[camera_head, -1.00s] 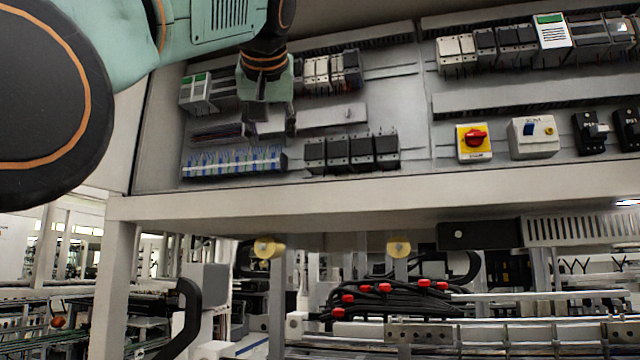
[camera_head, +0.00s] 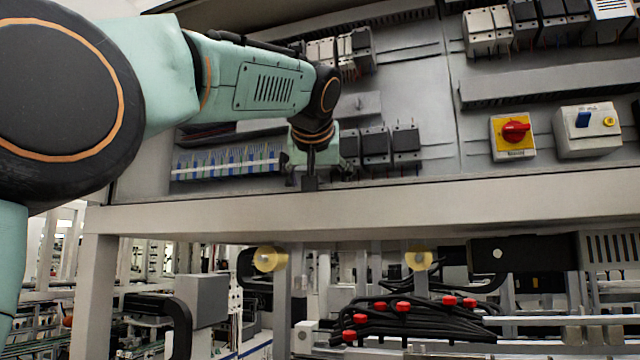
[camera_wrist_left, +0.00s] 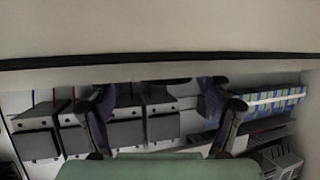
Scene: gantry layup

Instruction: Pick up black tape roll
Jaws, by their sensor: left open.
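I cannot make out a black tape roll in either view. My left gripper (camera_head: 309,182) is in front of the lower part of the electrical panel (camera_head: 420,100), just above the pale beam (camera_head: 440,205) along its bottom edge. In the left wrist view, the two dark fingers of my left gripper (camera_wrist_left: 165,98) are spread apart, with nothing held between them. Behind them are grey and black modules (camera_wrist_left: 125,130). My right gripper is in neither view.
A blue-and-green terminal strip (camera_head: 225,163) and black modules (camera_head: 375,145) flank my left gripper. A red-and-yellow switch (camera_head: 513,136) is to the right. Below the beam hang two yellow discs (camera_head: 418,258), with black cables with red ends (camera_head: 405,312) underneath.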

